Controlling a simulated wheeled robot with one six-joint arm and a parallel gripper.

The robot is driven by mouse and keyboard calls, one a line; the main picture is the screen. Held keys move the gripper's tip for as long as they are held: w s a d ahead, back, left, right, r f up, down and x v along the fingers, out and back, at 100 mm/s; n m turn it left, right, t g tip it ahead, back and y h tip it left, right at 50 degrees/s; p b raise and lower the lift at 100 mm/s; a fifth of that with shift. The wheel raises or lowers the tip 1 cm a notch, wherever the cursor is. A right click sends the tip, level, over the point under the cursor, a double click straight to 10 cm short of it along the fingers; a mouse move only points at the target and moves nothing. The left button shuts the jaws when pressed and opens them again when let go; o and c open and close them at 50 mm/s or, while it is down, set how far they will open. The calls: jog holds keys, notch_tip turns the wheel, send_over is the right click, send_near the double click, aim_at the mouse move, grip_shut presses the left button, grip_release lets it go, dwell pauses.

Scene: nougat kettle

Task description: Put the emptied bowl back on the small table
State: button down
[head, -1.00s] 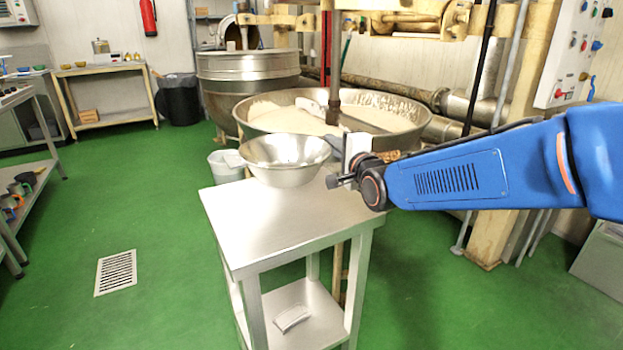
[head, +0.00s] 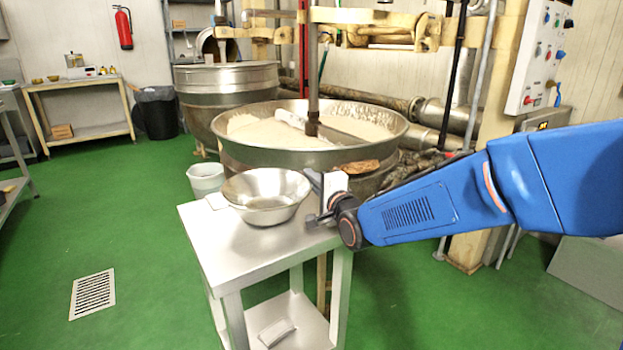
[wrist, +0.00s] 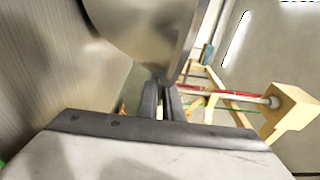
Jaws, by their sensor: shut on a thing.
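The steel bowl (head: 265,198) is upright at the small steel table's top, near its back edge; I cannot tell for sure whether its base touches. The small table (head: 240,250) stands in front of the large kettle. My gripper (head: 312,190) is at the bowl's right rim, shut on it. In the wrist view the jaws (wrist: 163,95) close on the rim of the bowl (wrist: 140,30), which fills the top of the picture. The inside of the bowl looks empty in the head view.
The large kettle (head: 230,150) with pale mass and a stirrer stands just behind the table. A white bucket (head: 205,178) is on the floor at the table's back left. A small pale object (head: 277,332) lies on the lower shelf.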

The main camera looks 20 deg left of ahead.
jog(key=c, duration=1.9)
grip_release()
jog(key=v, duration=1.2)
jog(key=shift+r, duration=0.1)
jog(key=s+d+f+n+g+h, duration=0.15)
jog(key=d+h, duration=0.25)
jog(key=d, duration=0.8)
jog(key=s+d+f+n+g+h, duration=0.1)
jog(key=s+d+f+n+h, duration=0.2)
jog(key=d, duration=1)
jog(key=s+d+f+n+g+h, duration=0.1)
jog(key=s+d+f+g, duration=0.1)
jog(key=s+d, duration=0.4)
jog(key=s+d+f+n+g+h, duration=0.2)
jog(key=s+d, duration=0.4)
jog(key=s, duration=0.2)
jog(key=s+d+f+n+g+h, duration=0.2)
jog(key=s+d+f, duration=0.1)
jog(key=s+d, duration=0.3)
jog(key=shift+s, duration=1)
